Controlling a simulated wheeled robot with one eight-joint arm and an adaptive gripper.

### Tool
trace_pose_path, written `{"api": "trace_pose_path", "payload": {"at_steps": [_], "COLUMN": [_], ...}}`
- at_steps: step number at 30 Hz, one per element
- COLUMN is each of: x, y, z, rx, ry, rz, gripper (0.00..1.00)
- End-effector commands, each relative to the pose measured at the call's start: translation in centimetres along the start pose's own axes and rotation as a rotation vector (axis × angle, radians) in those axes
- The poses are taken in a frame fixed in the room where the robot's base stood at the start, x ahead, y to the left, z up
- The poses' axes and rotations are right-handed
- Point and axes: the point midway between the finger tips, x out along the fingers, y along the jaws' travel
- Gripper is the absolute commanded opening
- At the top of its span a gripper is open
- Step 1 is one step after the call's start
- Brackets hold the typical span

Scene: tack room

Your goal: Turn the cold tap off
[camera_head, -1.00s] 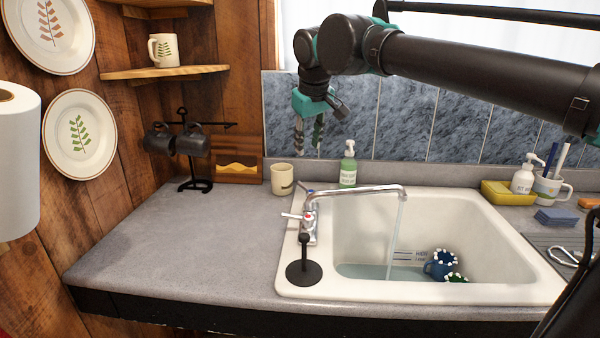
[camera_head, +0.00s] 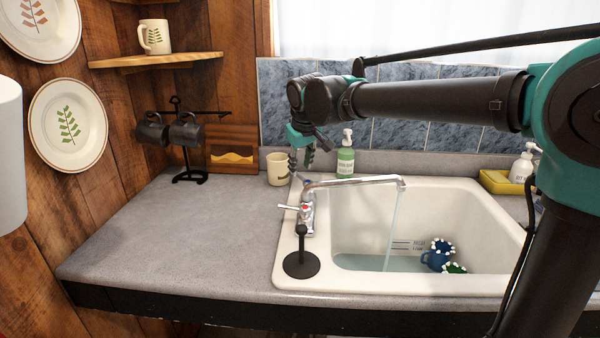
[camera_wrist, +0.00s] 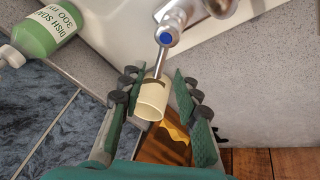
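The chrome tap (camera_head: 308,215) stands at the sink's left rim, and water (camera_head: 393,225) runs from its spout. The handle with a red mark (camera_head: 305,207) faces the front. The cold handle with a blue cap (camera_wrist: 166,38) shows in the wrist view, its thin lever pointing down towards the gap between my fingertips. In the head view I cannot make it out clearly behind the spout. My gripper (camera_head: 301,166) hangs just behind the tap, fingers downward. In the wrist view my gripper (camera_wrist: 156,82) is open, with a finger on each side of the lever's end; I see no clear contact.
A cream cup (camera_head: 278,170) stands close behind my gripper, left of the green soap bottle (camera_head: 345,160). A black stand (camera_head: 301,264) is on the front left rim.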

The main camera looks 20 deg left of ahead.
Motion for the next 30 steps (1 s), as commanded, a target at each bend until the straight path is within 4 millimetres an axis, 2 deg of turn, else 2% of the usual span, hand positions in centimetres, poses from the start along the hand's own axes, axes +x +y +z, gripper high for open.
{"api": "trace_pose_path", "payload": {"at_steps": [3, 7, 19, 27, 30], "x": [1.8, 3.0, 3.7, 3.7, 3.6], "y": [0.0, 0.0, 0.0, 0.0, 0.0], "z": [0.0, 0.0, 0.0, 0.0, 0.0], "rx": [0.001, 0.000, -0.001, -0.001, -0.001], "ry": [0.000, 0.000, 0.000, 0.000, 0.000], "rz": [0.000, 0.000, 0.000, 0.000, 0.000], "gripper": [0.32, 0.32, 0.32, 0.00, 0.00]}}
